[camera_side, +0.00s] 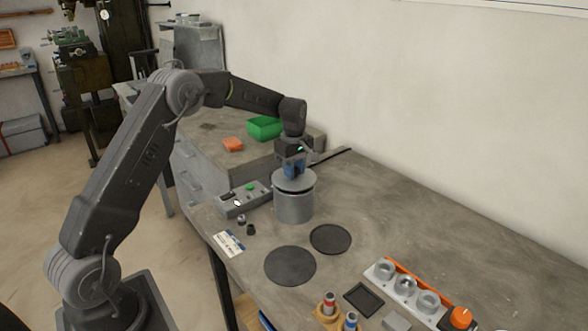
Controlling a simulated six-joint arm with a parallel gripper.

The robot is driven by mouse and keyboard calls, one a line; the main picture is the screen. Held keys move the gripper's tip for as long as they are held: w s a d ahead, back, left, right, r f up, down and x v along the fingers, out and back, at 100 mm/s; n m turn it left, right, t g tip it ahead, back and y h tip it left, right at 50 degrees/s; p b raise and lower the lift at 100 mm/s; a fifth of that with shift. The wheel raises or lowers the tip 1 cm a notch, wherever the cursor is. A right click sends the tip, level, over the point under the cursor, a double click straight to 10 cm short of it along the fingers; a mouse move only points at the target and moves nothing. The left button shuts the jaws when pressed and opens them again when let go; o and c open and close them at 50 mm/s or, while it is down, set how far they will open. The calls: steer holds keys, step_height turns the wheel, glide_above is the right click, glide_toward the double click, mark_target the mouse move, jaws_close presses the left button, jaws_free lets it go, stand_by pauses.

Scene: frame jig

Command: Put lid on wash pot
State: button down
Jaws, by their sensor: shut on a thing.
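The wash pot (293,208) is a grey metal cylinder standing upright on the workbench. Its grey round lid (293,184) is at the pot's top, with a dark line showing between lid and pot. I cannot tell whether the lid rests fully on the rim.
A grey control box (243,199) stands close left of the pot. Two dark round mats (290,266) (330,239) lie flat in front. A jig with metal rings (405,284) is at the lower right. A green bin (264,128) stands behind. The bench right of the pot is clear.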

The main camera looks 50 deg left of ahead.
steer(key=shift+f, duration=0.2)
stand_by(0.5)
steer(key=shift+f, duration=0.6)
steer(key=c, duration=0.8)
jaws_free()
steer(key=shift+o, duration=0.7)
steer(key=shift+r, duration=0.15)
steer(key=shift+r, duration=0.6)
